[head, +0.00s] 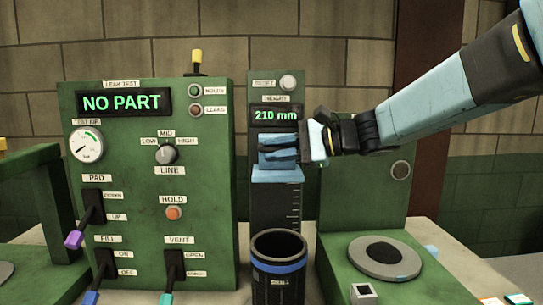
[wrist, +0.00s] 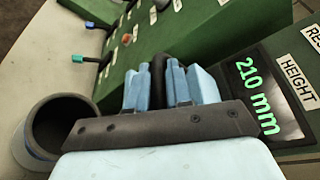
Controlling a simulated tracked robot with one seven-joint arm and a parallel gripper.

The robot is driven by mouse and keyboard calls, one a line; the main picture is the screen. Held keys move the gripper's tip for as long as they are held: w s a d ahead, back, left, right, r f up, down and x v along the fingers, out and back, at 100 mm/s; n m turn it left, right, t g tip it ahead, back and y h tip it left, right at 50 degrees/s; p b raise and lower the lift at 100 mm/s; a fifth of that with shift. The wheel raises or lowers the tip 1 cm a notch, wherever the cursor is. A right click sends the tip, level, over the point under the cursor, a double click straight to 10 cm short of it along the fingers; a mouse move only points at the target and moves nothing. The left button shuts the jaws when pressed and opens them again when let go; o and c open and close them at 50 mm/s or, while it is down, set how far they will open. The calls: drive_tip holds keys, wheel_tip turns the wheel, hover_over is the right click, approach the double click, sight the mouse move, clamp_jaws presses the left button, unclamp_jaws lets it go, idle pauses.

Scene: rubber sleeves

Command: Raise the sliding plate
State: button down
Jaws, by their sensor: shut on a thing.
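The sliding plate (head: 277,175) is a light blue block on a dark upright with scale marks, just below the HEIGHT display (head: 275,115), which reads 210 mm. My gripper (head: 278,152) comes in from the right, at the plate's upper part, and is shut on it. In the wrist view my gripper (wrist: 162,88) shows its light blue fingers close together, with a dark part between them. The fingers and the plate are similar in colour, so the exact contact is hard to make out. The display also shows in the wrist view (wrist: 262,92).
A dark cylinder with a blue band (head: 279,268) stands below the plate. The green test panel (head: 150,215), with levers and a NO PART screen, is at left. A round pad on a green base (head: 383,258) is at right. A RESET button (head: 288,82) sits above the display.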

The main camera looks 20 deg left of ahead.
drive_tip(key=shift+r, duration=0.2)
drive_tip(key=c, duration=1.2)
unclamp_jaws()
drive_tip(key=shift+s, duration=0.1)
drive_tip(key=shift+o, duration=0.4)
drive_tip(key=v, duration=1.3)
drive_tip(key=shift+d, duration=0.4)
drive_tip(key=s+d+f+n+t+h, duration=0.2)
drive_tip(key=s+d+f+h, duration=0.3)
drive_tip(key=d, duration=0.3)
drive_tip(key=s+d+f+n+t+h, duration=0.2)
drive_tip(key=s+d+f+h, duration=0.3)
drive_tip(key=d, duration=0.4)
drive_tip(key=s+d+f+n+t+h, duration=0.1)
drive_tip(key=s+d+f+n+h, duration=0.1)
drive_tip(key=s+d+f+h, duration=0.3)
drive_tip(key=d+f, duration=0.1)
drive_tip(key=d, duration=0.3)
drive_tip(key=shift+f+t, duration=0.4)
